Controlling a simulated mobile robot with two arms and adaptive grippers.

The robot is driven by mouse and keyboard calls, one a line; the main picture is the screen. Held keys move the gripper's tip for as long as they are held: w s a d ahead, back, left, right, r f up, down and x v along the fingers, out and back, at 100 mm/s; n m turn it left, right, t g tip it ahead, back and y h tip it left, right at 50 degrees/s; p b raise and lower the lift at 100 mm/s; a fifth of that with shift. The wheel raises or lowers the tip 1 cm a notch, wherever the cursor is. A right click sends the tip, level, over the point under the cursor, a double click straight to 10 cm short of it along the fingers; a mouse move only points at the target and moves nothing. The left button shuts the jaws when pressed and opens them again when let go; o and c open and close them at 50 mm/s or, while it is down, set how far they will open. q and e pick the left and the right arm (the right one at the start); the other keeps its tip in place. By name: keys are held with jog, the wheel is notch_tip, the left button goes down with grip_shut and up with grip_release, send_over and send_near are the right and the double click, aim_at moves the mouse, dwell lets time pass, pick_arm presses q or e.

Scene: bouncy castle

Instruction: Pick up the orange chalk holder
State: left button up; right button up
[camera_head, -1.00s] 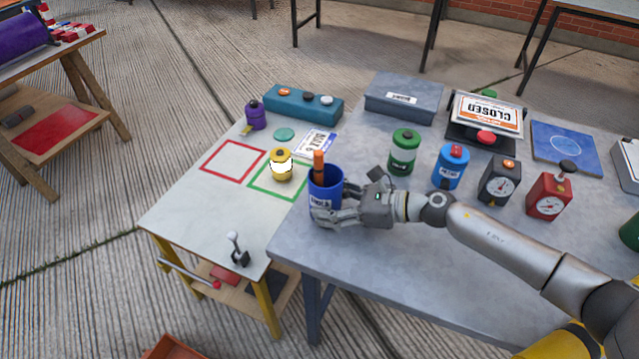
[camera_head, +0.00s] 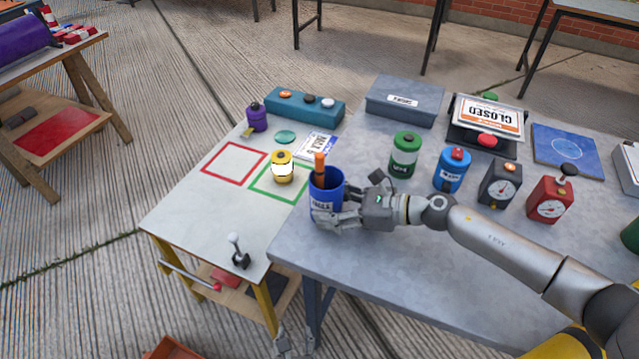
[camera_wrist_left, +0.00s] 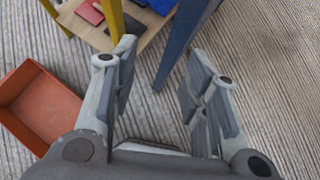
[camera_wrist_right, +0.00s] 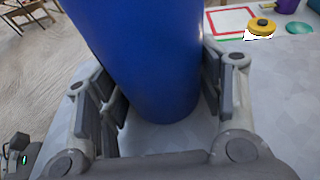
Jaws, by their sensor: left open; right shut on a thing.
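The orange chalk holder (camera_head: 320,161) stands upright in a blue cup (camera_head: 327,186) with a white label, at the left edge of the grey table. Its lower part is hidden inside the cup. My right gripper (camera_head: 332,217) is shut on the blue cup, with a finger on either side of it. The cup fills the middle of the right wrist view (camera_wrist_right: 150,60). My left gripper (camera_head: 296,341) is open and empty, low at the bottom of the head view, below the tables' front edges. The left wrist view shows its spread fingers (camera_wrist_left: 158,85) over the floor.
A yellow lantern-like canister (camera_head: 281,167) stands by the green square on the white table (camera_head: 190,212). A lever (camera_head: 238,252) stands near that table's front. Green (camera_head: 404,155) and blue (camera_head: 452,170) canisters stand right of the cup. An orange bin (camera_wrist_left: 45,105) sits on the floor.

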pick_arm(q)
jog(key=w+r+m+t+y, duration=0.1)
jog(key=w+r+m+t, duration=0.15)
jog(key=r, duration=0.85)
jog(key=w+r+m+t+y, duration=0.1)
jog(key=w+r+m+t, duration=0.15)
jog(key=r, duration=0.75)
jog(key=n+t+h, duration=0.3)
jog(key=n, duration=0.1)
send_near(319, 170)
jog(key=shift+h, duration=0.3)
jog(key=w, duration=0.5)
jog(key=shift+d+r, duration=0.25)
jog(key=shift+d, duration=0.1)
jog(key=shift+w+a+f, duration=0.1)
jog(key=shift+w+a, duration=0.05)
jog(key=shift+w, duration=1.35)
jog(key=shift+w+a, duration=0.15)
jog(key=shift+w, duration=1.35)
jog(key=shift+c, duration=0.3)
grip_shut()
